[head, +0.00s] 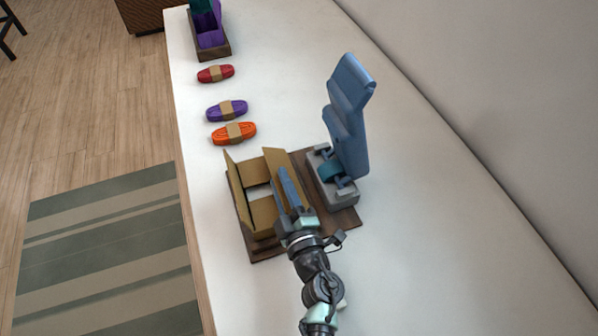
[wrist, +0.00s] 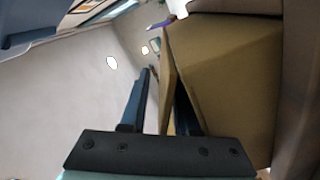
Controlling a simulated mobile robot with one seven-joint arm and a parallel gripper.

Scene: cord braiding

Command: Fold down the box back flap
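The open cardboard box (head: 262,214) stands on a dark wooden board (head: 268,254). One flap (head: 233,180) stands up along its left side, and another flap (head: 278,160) stands up on its right side. My gripper (head: 285,172) reaches in from below over the box's right side, beside that right flap. In the wrist view, my gripper's two dark fingers (wrist: 164,78) are apart. A thin cardboard panel edge (wrist: 168,92) shows between them, with a gap to the left finger. The wide tan box face (wrist: 228,75) fills the right. My gripper and arm partly hide the box's near right corner.
A blue padded upright piece on a grey base (head: 347,125) stands close to the right of the box. Orange (head: 234,133), purple (head: 227,110) and red (head: 216,73) cord bundles lie beyond the box. A wooden tray (head: 213,50) is at the far end. The white table (head: 440,250) is clear at right.

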